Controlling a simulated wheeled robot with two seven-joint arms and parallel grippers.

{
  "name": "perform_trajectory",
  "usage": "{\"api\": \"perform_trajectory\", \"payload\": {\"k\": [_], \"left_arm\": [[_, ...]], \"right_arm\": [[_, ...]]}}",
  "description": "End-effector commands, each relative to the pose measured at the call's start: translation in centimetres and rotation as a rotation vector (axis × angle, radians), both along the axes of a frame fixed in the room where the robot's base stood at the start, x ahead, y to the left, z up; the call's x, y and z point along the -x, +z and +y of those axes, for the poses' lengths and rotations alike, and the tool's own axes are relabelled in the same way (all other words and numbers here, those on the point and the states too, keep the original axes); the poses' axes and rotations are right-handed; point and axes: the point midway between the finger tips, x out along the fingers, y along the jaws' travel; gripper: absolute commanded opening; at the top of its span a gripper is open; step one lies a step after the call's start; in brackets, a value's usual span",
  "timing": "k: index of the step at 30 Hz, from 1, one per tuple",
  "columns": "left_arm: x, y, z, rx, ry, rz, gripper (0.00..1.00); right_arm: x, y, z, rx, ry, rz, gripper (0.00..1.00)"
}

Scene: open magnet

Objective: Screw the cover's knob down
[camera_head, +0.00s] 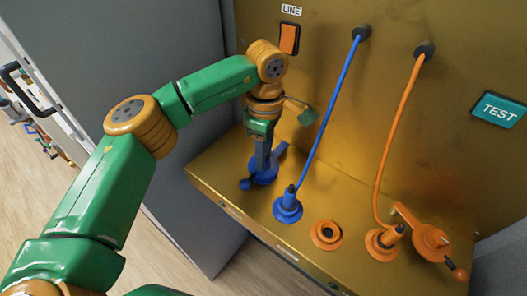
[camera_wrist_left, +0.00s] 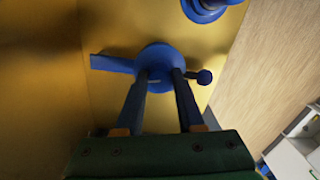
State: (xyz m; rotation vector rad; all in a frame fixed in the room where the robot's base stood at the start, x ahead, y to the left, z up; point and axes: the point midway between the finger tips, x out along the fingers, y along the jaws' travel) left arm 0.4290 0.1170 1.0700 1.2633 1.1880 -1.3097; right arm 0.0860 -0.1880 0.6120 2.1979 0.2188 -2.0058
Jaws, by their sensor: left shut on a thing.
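The blue cover (camera_head: 266,176) lies at the left end of the brass shelf, with a flat arm to one side and a small ball-ended handle to the other. It also shows in the left wrist view (camera_wrist_left: 157,55). My left gripper (camera_head: 263,163) points down onto it from above. In the left wrist view the two fingers (camera_wrist_left: 162,80) stand either side of the cover's middle and are shut on its knob. The fingertips hide most of the knob and whatever lies under the cover. My right gripper is not in view.
A blue plug (camera_head: 289,203) with a blue cable stands just right of the cover. Further right are an open orange socket (camera_head: 326,235), an orange plug (camera_head: 384,241) with its cable, and an orange cover (camera_head: 430,240). The brass wall rises behind the shelf.

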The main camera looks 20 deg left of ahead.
Motion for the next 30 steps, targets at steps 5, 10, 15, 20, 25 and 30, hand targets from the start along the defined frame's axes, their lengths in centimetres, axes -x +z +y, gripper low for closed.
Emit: {"api": "perform_trajectory", "payload": {"k": [5, 10, 15, 20, 25, 30], "left_arm": [[-0.06, 0.20, -0.08, 0.003, -0.114, -0.005, 0.00], [-0.04, 0.19, -0.06, 0.002, -0.194, -0.005, 0.00], [-0.02, 0.17, -0.06, 0.002, -0.242, -0.005, 0.00], [-0.01, 0.16, -0.04, 0.001, -0.261, -0.006, 0.00], [-0.01, 0.15, -0.04, 0.000, -0.266, -0.005, 0.00], [0.00, 0.14, -0.03, 0.000, -0.266, -0.005, 0.00]], "right_arm": [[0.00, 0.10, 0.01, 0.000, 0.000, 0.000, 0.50], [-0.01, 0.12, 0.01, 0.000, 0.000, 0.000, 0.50], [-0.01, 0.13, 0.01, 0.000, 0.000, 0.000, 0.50], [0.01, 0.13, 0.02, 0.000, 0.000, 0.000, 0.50], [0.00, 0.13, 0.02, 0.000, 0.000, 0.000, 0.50], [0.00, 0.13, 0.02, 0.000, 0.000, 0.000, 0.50]]}}
